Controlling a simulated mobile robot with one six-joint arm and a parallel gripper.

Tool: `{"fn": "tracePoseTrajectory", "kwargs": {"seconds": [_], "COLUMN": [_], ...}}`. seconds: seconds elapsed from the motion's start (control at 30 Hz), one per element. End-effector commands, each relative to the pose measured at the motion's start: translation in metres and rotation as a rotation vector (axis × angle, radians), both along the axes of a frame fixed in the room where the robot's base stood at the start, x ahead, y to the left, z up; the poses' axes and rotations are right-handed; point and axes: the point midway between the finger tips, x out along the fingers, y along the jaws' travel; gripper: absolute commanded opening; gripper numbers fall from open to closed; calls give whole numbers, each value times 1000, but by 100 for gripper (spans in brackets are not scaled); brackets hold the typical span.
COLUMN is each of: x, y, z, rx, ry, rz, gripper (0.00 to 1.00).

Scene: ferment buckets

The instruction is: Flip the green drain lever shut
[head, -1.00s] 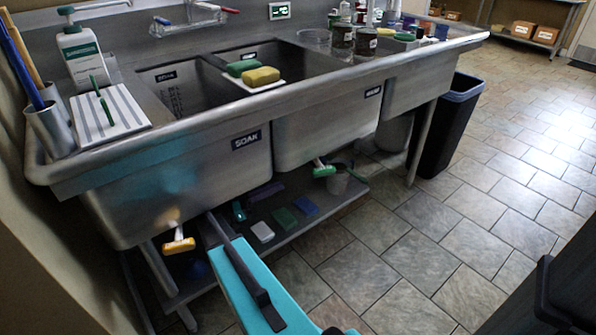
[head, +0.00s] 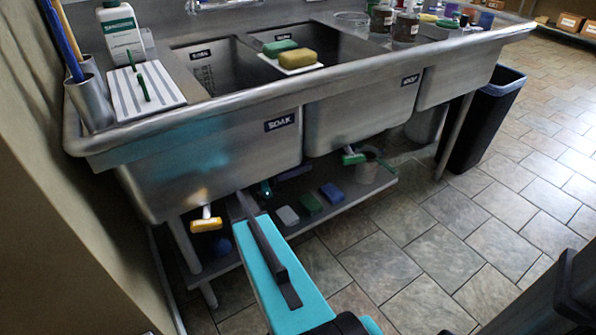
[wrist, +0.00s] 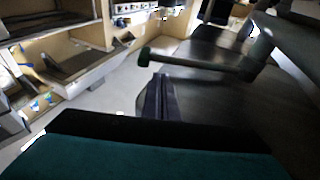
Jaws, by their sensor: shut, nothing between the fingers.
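The green drain lever (head: 353,158) hangs on a short white stem under the front of the right basin (head: 360,118) in the head view. In the wrist view a dark greenish bar with a rounded end (wrist: 200,62) lies just beyond my gripper (wrist: 160,82); it looks like a lever handle, but its colour is too dark to be sure which. My gripper is shut and empty, its dark fingers close together below the bar. I cannot tell whether they touch it.
An orange drain lever (head: 206,224) hangs under the left SOAK basin (head: 215,155). A low shelf (head: 335,207) holds white, green and blue blocks and a grey cup (head: 366,168). A dark bin (head: 483,125) stands right. The tiled floor in front is open.

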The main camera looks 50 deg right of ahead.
Motion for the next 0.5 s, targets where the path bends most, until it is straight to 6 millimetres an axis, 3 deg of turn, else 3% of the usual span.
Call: {"fn": "tracePoseTrajectory", "kwargs": {"seconds": [0.5], "x": [-46], "y": [-56], "z": [16], "rx": [0], "ry": [0], "rz": [-4], "gripper": [0]}}
